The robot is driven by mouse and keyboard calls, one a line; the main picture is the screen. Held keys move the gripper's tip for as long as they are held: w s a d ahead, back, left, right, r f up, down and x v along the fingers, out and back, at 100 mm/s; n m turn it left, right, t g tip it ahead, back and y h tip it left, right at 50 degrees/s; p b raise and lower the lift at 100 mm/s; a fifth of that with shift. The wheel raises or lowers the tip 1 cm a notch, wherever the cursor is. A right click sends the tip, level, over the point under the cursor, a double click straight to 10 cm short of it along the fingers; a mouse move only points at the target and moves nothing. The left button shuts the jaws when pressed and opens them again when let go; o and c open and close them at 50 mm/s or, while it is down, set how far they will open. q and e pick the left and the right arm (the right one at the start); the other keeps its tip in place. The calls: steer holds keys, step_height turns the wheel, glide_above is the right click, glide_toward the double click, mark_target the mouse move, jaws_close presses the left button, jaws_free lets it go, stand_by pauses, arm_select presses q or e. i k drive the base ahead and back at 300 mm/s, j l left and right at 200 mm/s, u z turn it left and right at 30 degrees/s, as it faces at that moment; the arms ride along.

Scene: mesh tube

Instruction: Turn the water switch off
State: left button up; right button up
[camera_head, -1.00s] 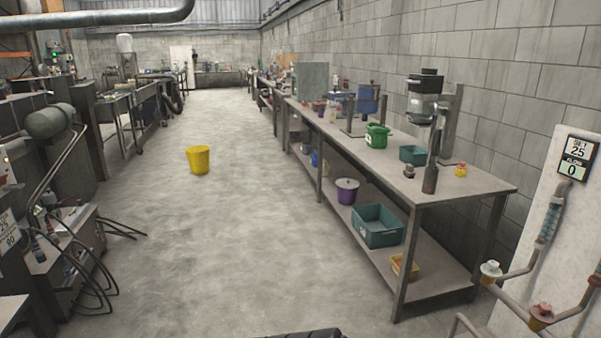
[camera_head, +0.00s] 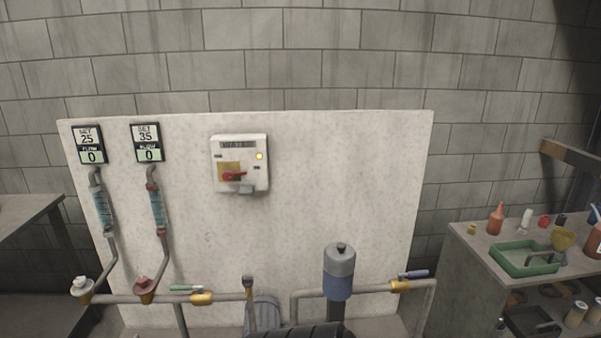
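The water switch (camera_head: 240,164) is a white box on the pale upright panel (camera_head: 330,180), left of the panel's middle. It carries a label along its top that seems to read WATER. A red rotary handle (camera_head: 234,176) sits on a yellow plate and points roughly sideways. A yellow lamp (camera_head: 259,156) on its upper right looks lit. A small grey part juts out below the handle. Neither of my grippers shows in the view.
Two displays read SET 25 (camera_head: 88,144) and SET 35 (camera_head: 147,142), both with FLOW 0. Pipes with valves (camera_head: 202,299) and a grey-blue cylinder (camera_head: 339,272) run along the panel's bottom. A bench (camera_head: 458,237) with a green tray (camera_head: 524,259) stands at right.

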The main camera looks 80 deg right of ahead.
mark_target(228, 175)
steer(key=z, duration=2.25)
